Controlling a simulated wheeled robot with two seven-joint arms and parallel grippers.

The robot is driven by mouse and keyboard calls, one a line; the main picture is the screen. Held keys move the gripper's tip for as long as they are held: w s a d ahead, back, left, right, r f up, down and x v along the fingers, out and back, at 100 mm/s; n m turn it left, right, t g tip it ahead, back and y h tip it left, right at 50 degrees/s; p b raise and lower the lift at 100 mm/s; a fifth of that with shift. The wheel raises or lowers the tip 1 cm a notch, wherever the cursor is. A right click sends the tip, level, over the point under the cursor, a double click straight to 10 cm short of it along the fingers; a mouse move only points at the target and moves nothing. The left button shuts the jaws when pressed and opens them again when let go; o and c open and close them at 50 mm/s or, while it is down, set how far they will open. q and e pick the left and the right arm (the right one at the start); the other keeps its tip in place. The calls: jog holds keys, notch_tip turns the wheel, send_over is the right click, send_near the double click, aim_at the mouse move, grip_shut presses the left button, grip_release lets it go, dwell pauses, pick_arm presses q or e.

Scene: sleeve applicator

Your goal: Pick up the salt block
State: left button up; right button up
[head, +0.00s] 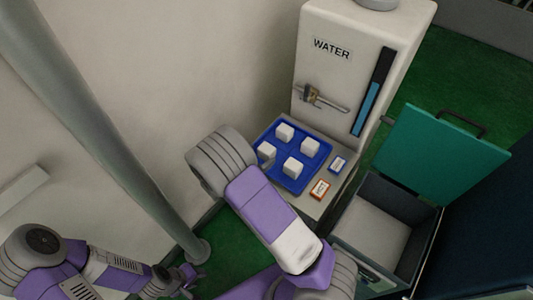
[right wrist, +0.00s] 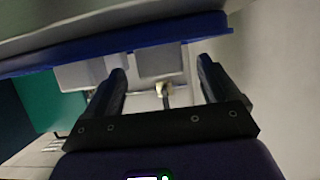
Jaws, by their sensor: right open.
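Several white blocks sit on a blue tray (head: 309,164) in the head view; the salt block appears to be one of them, but I cannot tell which. A second block (right wrist: 85,74) is left. My left gripper (head: 187,277) is low left, fingers unclear.
A white dispenser marked WATER (head: 335,75) with a tap (head: 322,99) stands behind the tray. An orange label box (head: 320,189) and a blue one (head: 338,164) lie beside it. An open bin (head: 380,225) with a teal lid (head: 440,150) is right. A grey pole (head: 110,140) stands left.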

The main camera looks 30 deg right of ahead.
aim_at(263, 154)
jog(key=b+x, duration=0.1)
jog(key=x, duration=0.2)
jog(key=shift+w+d+f, duration=0.15)
jog(key=shift+f, duration=0.1)
jog(key=shift+r, duration=0.1)
jog(key=c, duration=1.2)
notch_tip(263, 154, up, 10)
jog(key=p, duration=0.4)
jog(key=w+a+r+n+t+y, duration=0.1)
jog(key=a+r+n+t+y, duration=0.1)
jog(key=a+n+t+y, duration=0.1)
jog(key=w+a+r+n+t+y, duration=0.2)
jog(key=a+r+n+y, duration=0.1)
jog(key=a+n+y, duration=0.1)
jog(key=w+a+r+n+t+y, duration=0.2)
jog(key=a+r+n+t+y, duration=0.1)
jog(key=a+n+y, duration=0.1)
jog(key=shift+w+a+n+t+y, duration=0.15)
jog(key=shift+n+y, duration=0.25)
jog(key=shift+n, duration=0.25)
jog(key=shift+s+a+n+t+y, duration=0.15)
jog(key=shift+n+y, duration=0.25)
jog(key=shift+n, duration=0.25)
